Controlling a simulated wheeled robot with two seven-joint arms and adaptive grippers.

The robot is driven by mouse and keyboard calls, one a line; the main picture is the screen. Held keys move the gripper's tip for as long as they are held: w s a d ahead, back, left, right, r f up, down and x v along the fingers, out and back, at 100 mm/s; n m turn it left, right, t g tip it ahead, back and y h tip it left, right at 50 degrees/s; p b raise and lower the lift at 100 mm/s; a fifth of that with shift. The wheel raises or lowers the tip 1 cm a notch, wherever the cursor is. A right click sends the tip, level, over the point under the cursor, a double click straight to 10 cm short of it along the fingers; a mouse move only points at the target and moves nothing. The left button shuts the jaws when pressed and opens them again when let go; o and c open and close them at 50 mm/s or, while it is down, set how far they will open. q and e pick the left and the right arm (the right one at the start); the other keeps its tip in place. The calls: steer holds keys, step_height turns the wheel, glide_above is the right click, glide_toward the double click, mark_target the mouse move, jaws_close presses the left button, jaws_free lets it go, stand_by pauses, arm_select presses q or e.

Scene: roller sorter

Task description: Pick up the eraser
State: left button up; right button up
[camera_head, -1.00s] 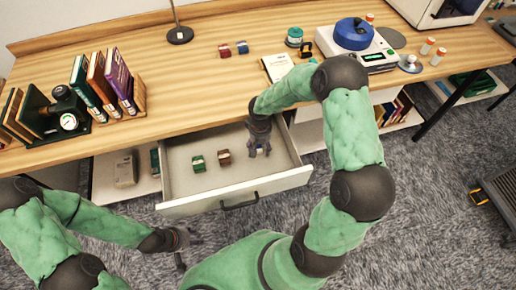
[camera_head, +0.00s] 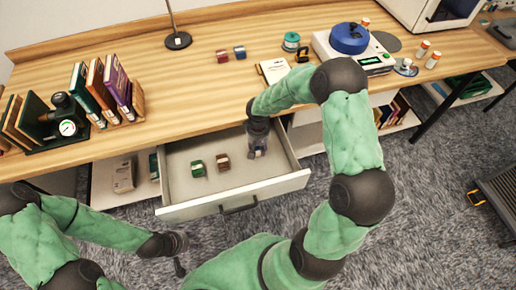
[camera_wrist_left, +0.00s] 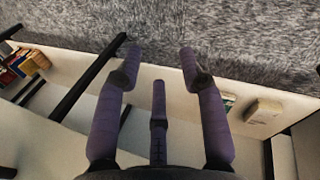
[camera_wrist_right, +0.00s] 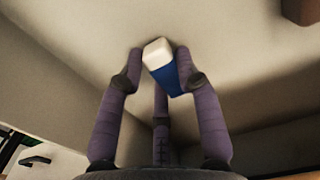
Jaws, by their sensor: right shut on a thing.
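The eraser (camera_wrist_right: 163,67) is a small block with a white end and a blue sleeve. In the right wrist view it sits between the fingers of my right gripper (camera_wrist_right: 158,72), which is shut on it. In the head view my right gripper (camera_head: 257,152) is down inside the open drawer (camera_head: 182,205), near its right side, and mostly hides the eraser. My left gripper (camera_wrist_left: 158,58) is open and empty in the left wrist view. In the head view it (camera_head: 182,254) hangs in front of the drawer, low on the left.
A green block (camera_head: 197,168) and a brown block (camera_head: 223,162) lie in the drawer, left of my right gripper. The desk edge (camera_head: 200,128) overhangs the drawer's back.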

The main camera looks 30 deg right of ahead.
steer(key=s+a+r+p, duration=0.1)
steer(key=r, duration=0.1)
steer(key=s+a+r+p, duration=0.1)
steer(key=r, duration=0.2)
steer(key=s+a+r+p, duration=0.1)
steer(key=a+r, duration=0.1)
steer(key=r, duration=0.1)
steer(key=shift+s+r, duration=0.15)
steer(key=shift+s, duration=0.25)
steer(key=s+a+r, duration=0.1)
steer(key=s+a, duration=0.1)
steer(key=s+a+r+p, duration=0.1)
steer(key=s+a, duration=0.1)
steer(key=s+a+r, duration=0.1)
steer(key=s+a, duration=0.1)
